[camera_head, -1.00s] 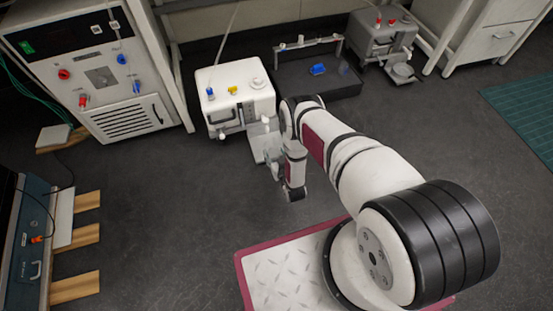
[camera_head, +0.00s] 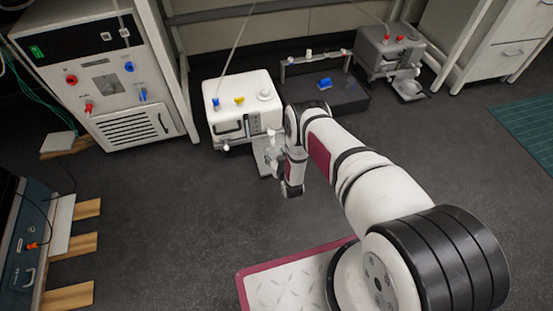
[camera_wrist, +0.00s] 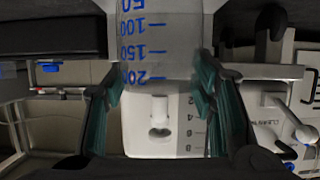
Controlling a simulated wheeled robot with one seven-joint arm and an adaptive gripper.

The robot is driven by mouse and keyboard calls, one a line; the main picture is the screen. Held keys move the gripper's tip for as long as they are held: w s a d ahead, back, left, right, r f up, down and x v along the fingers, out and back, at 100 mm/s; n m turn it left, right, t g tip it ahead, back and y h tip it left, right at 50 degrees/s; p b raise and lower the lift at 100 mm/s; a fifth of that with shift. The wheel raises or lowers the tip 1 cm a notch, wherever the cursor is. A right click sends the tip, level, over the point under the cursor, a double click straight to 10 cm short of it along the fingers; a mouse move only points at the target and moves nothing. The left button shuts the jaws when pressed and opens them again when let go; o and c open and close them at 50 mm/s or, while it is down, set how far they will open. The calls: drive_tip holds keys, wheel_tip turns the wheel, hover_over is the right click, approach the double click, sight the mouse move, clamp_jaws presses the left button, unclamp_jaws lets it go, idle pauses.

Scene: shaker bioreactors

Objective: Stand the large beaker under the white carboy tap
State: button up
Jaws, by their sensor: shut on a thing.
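The large beaker (camera_wrist: 150,45) is clear with blue volume marks and fills the upper middle of the wrist view. My gripper (camera_wrist: 162,110) is shut on it, with a teal-padded finger on each side. The white carboy (camera_head: 258,91) stands at the back centre in the head view. Its front, with a dark scale (camera_wrist: 193,125) and what looks like its pale tap (camera_wrist: 159,115), shows beyond the beaker in the wrist view. I cannot tell if the beaker touches a surface.
A dark tray (camera_head: 340,98) with a blue item lies right of the carboy. A grey carboy (camera_head: 388,50) with red caps stands further right. A white control cabinet (camera_head: 105,75) is on the left. Dark floor (camera_head: 190,200) in front is clear.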

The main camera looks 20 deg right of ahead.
sight(273, 149)
drive_tip(key=shift+w+b, duration=0.75)
drive_tip(key=shift+w, duration=1)
drive_tip(key=shift+f, duration=0.45)
drive_tip(key=o, duration=1.2)
